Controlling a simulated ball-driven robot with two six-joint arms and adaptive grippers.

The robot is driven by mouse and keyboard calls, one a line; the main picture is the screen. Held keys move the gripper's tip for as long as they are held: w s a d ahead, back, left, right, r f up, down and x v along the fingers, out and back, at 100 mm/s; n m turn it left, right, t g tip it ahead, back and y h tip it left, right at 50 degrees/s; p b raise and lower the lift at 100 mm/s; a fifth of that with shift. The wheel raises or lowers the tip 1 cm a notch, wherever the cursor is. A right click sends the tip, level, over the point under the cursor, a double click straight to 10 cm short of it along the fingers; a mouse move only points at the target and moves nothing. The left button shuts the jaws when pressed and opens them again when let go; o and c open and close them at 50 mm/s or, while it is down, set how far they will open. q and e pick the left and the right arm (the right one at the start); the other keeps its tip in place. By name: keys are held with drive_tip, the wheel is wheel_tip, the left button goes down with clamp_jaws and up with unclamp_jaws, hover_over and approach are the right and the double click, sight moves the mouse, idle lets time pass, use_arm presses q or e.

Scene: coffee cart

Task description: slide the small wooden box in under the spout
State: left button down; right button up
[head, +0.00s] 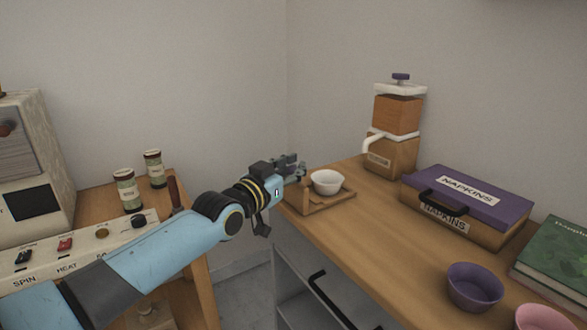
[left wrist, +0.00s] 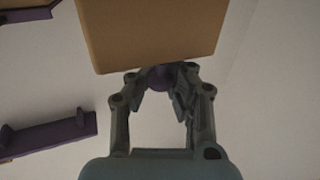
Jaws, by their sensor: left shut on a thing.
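In the left wrist view, a plain wooden box (left wrist: 150,35) with a small round purple knob (left wrist: 160,78) fills the top middle. My left gripper (left wrist: 162,82) is shut on the knob, with a fingertip on each side of it. In the head view my left gripper (head: 294,166) is at the left end of the counter, just behind and left of a white bowl (head: 327,179). I cannot make out the held box there. The white spout (head: 372,143) sticks out to the left from a wooden grinder (head: 396,115) farther back. My right gripper is not in view.
A purple-lidded napkin box (head: 465,195), a purple bowl (head: 475,287) and a green book (head: 565,262) are farther right. Two jars (head: 127,190) stand left. Wood pieces with purple edges (left wrist: 50,132) show in the left wrist view.

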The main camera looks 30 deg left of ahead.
use_arm(q)
drive_tip(key=shift+f, duration=0.25)
drive_tip(key=shift+w+d, duration=0.1)
drive_tip(key=shift+w, duration=0.1)
drive_tip(key=w+b, duration=0.1)
drive_tip(key=w+d+b, duration=0.1)
drive_tip(key=b, duration=0.1)
drive_tip(key=shift+w+f, duration=0.15)
drive_tip(key=shift+w, duration=0.25)
drive_tip(key=shift+w+d, duration=0.1)
drive_tip(key=shift+w, duration=0.1)
drive_tip(key=shift+r, duration=0.2)
drive_tip(key=c, duration=1.5)
unclamp_jaws()
drive_tip(key=shift+d+r, duration=0.1)
drive_tip(key=shift+d, duration=0.15)
drive_tip(key=shift+c, duration=0.2)
drive_tip(key=o, duration=0.4)
drive_tip(key=shift+c, duration=0.2)
drive_tip(key=shift+a, duration=0.1)
drive_tip(key=s, duration=1.2)
